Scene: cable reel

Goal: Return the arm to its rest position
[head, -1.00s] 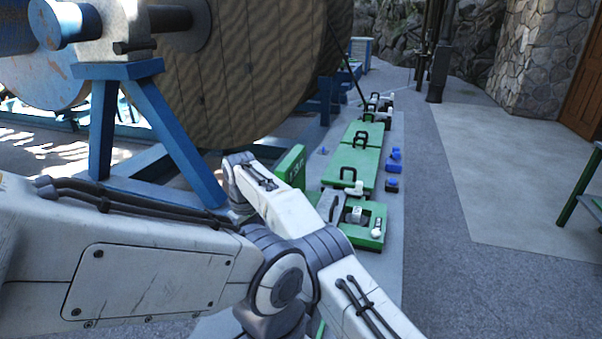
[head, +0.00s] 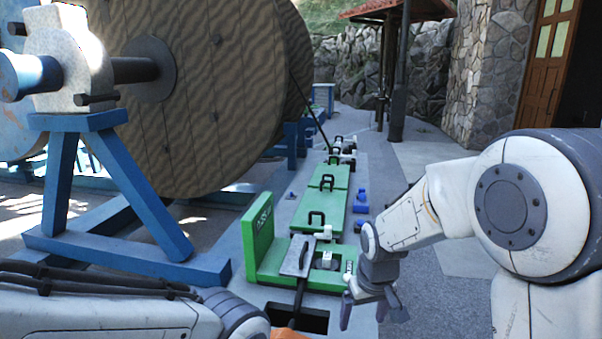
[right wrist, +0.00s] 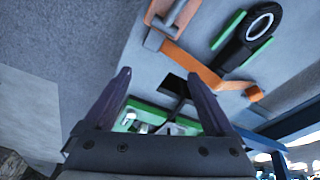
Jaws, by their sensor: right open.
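My right gripper (head: 372,312) hangs pointing down at the right of the grey bench, beside the green fixture (head: 262,240). Its jaws are open, with nothing between them. In the right wrist view the two fingers (right wrist: 157,78) stand apart, with bench, a dark square opening and green parts beyond them. My right arm comes in from the right edge. Part of my left arm shows at the lower left; its gripper is out of the picture. A grey lever plate (head: 296,257) stands tilted on the green fixture, above a dark opening in the bench.
A large wooden cable reel (head: 215,90) on a blue stand (head: 125,262) fills the left. Green covers with black handles (head: 320,208) and blue blocks (head: 361,200) lie along the bench. An orange bracket (right wrist: 205,72) and a black ring-ended tool (right wrist: 250,38) show in the wrist view. Paving right of the bench is clear.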

